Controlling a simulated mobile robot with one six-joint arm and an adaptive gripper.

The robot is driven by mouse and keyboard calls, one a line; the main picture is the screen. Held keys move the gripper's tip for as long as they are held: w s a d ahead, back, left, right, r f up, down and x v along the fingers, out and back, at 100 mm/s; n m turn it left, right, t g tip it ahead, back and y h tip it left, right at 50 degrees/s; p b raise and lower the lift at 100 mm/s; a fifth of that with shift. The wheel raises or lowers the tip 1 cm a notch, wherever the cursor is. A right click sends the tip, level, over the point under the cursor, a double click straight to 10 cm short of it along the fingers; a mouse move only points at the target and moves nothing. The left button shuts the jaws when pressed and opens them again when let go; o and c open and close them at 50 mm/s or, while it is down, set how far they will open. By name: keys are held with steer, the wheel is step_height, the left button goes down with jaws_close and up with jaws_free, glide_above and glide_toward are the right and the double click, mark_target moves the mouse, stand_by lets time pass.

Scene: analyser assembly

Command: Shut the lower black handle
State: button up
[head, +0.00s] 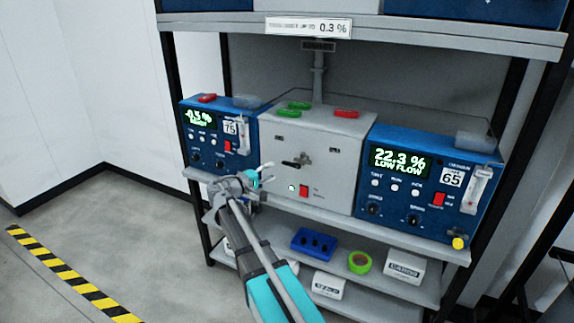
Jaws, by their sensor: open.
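A black handle (291,165) sits on the front of the grey box (335,150) between two blue analysers. It lies roughly level, beside a small metal valve fitting. My gripper (267,175) is open and empty, in front of the box's left edge, to the left of and slightly below the handle. It looks apart from the handle, though depth is hard to judge.
Blue analysers (217,135) and (430,185) flank the box on the shelf (400,232). Red (346,114) and green (300,106) pieces lie on the box. A blue tray (313,243), green tape roll (360,262) and white boxes sit below.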

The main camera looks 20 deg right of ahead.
mark_target(287, 164)
steer(key=x, duration=0.8)
steer(key=shift+d, duration=0.1)
